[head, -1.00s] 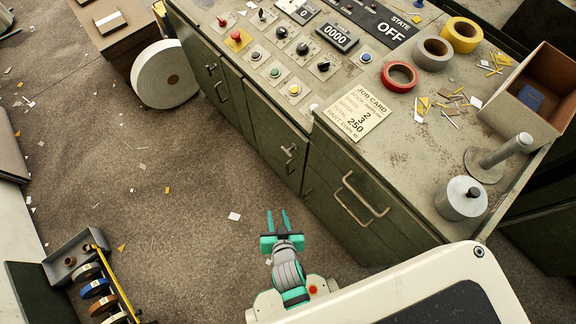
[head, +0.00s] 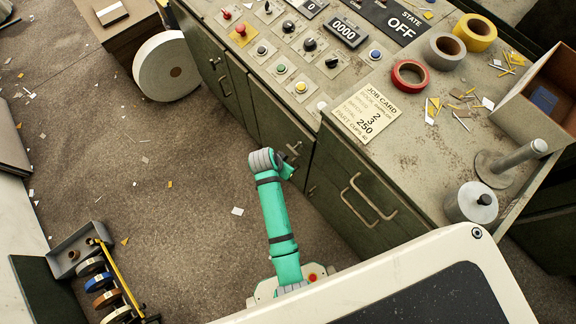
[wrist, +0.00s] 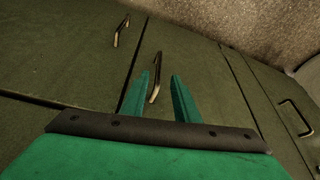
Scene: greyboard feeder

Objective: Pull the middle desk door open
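The middle desk door (head: 272,122) is a dark green panel below the button console and looks closed in the head view. Its metal bar handle (head: 294,148) is at the upper part of the arm's reach, just beside my gripper (head: 288,170). In the wrist view, my gripper's two teal fingers (wrist: 163,76) are open and apart. A bar handle (wrist: 154,82) shows between them, apparently this door's. Whether a finger touches it I cannot tell. My wrist partly hides the door's lower part in the head view.
Another handle (wrist: 121,30) and a third one (wrist: 295,118) sit on neighbouring panels. The right cabinet's handles (head: 368,200) stick out beside my arm. The floor (head: 170,210) left of the desk is open, with paper scraps. A tape rack (head: 95,275) stands lower left.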

